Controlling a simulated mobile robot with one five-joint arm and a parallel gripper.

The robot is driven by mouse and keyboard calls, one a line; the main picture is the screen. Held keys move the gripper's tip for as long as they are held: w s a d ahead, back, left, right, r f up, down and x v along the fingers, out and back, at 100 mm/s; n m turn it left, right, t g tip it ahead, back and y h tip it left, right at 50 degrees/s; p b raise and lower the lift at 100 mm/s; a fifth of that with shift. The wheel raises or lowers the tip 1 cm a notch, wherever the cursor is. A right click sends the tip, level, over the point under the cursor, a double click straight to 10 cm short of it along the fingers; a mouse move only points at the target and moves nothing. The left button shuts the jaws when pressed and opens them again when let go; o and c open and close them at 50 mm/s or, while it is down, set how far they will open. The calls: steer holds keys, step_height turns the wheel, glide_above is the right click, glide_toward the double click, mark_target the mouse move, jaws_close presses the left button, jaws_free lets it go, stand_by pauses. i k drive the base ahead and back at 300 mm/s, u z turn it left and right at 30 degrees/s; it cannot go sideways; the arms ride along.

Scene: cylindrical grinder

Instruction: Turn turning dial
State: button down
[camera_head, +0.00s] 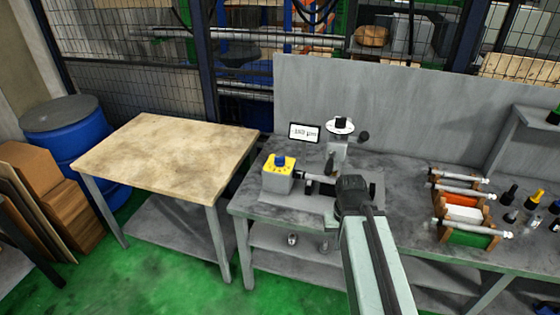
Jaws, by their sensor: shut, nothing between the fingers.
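The turning dial is a blue knob (280,160) on the yellow top of a pale grey box (277,182), standing on the left part of the grey workbench (262,210). My gripper (350,187) is the dark end of my arm, which reaches up from the bottom of the picture. It appears over the measuring fixture, to the right of the dial and apart from it. It is shut and empty; its fingertips are hard to make out. A dark spindle (314,181) runs from the box towards my gripper, which hides part of the fixture.
A small display (304,132) and a round gauge (340,126) stand behind the fixture. A rack (466,237) with shafts and several small bottles stand at the right. A wooden-topped table (165,154), clear on top, and a blue barrel (75,135) are at the left.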

mark_target(279, 161)
steer(key=k, duration=0.5)
steer(key=u, duration=0.7)
steer(key=i, duration=1.65)
steer(key=z, duration=0.65)
